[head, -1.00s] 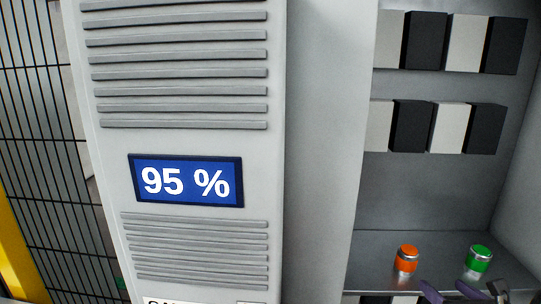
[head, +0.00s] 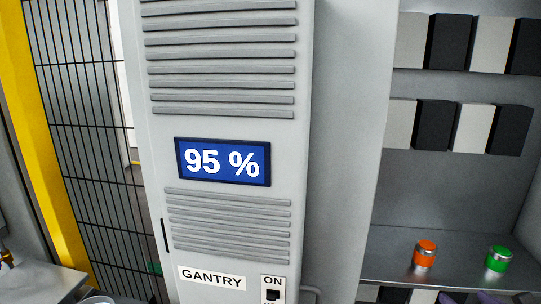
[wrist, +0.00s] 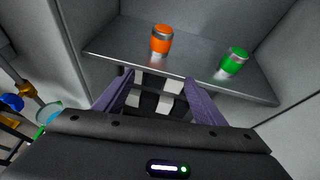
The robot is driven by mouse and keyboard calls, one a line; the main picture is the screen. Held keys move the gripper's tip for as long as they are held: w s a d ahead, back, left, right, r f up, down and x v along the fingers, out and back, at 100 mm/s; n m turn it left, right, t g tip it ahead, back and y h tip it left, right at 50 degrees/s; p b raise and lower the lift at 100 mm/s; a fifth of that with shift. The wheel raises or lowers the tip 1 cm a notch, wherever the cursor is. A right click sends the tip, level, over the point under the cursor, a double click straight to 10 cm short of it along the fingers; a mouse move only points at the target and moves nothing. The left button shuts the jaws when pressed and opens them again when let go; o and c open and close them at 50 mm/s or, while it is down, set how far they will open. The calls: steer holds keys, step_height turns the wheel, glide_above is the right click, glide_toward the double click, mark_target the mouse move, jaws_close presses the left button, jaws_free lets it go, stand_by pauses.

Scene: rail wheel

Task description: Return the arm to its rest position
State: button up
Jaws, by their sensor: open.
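My gripper (wrist: 160,92) shows in the wrist view with its two purple fingers spread wide and nothing between them. It is in front of a grey metal shelf (wrist: 130,38). An orange-topped cylinder (wrist: 162,39) and a green-topped cylinder (wrist: 235,61) stand on that shelf beyond the fingertips, apart from them. In the head view, only bits of purple show at the bottom right edge, so most of my gripper and arm is hidden there.
A grey cabinet with a blue "95 %" display (head: 222,162) and a "GANTRY" switch (head: 272,295) stands in the middle. The shelf cabinet (head: 390,245) is at right, with black and white blocks (head: 450,42) above. A mesh fence (head: 80,110) with a yellow post (head: 45,130) is at left.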

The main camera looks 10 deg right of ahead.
steer(key=w+a+f+n+g+y, duration=0.2)
steer(key=a+n+g+y, duration=0.4)
steer(key=a+n, duration=1.5)
steer(key=s+a+r+n+h, duration=0.1)
steer(key=s+a+r+n, duration=0.1)
steer(key=s+a+n, duration=0.2)
steer(key=s+a+r+n+g+h, duration=0.1)
steer(key=s+a+r+n, duration=0.2)
steer(key=a+n, duration=0.5)
steer(key=shift+s+a+r+n+h, duration=0.2)
steer(key=shift+s+a+n+h, duration=0.35)
steer(key=shift+n, duration=1.85)
steer(key=shift+s+d, duration=0.15)
steer(key=shift+c, duration=0.4)
